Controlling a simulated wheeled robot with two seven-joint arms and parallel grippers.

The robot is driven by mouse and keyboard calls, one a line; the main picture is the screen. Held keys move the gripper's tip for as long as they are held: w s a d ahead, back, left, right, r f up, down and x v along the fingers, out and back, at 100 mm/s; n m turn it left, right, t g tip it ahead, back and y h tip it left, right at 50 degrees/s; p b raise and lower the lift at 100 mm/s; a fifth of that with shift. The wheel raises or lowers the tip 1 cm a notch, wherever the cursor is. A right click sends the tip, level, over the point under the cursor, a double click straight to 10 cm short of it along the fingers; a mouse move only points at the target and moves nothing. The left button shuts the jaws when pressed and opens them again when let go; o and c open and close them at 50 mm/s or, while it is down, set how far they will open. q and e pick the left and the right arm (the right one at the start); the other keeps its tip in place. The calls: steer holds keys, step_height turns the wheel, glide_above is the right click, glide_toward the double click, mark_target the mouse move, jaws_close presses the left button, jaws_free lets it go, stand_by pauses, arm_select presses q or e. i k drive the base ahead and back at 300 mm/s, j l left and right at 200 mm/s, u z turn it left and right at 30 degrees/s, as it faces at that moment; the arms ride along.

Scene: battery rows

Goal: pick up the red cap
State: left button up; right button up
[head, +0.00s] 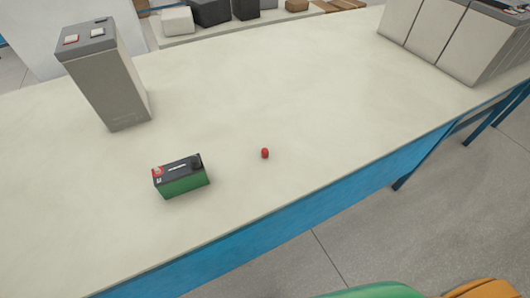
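The small red cap (265,153) stands by itself on the pale tabletop, fairly near the table's front edge. A small green battery (182,180) with a dark top sits to the left of the cap, apart from it. A red part shows at the left end of the battery's top. Neither of my grippers is in view.
A tall grey battery (108,82) stands on the table (200,235) at the back left. Several large grey batteries (435,35) stand in a row at the far right. The tabletop around the cap is clear. Behind, a pale surface (215,35) carries several boxes.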

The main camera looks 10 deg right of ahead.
mark_target(264, 151)
steer(key=i+l+u, duration=0.1)
steer(key=l+u, duration=0.6)
steer(key=l, duration=0.2)
steer(key=l+u, duration=0.35)
steer(key=l, duration=0.1)
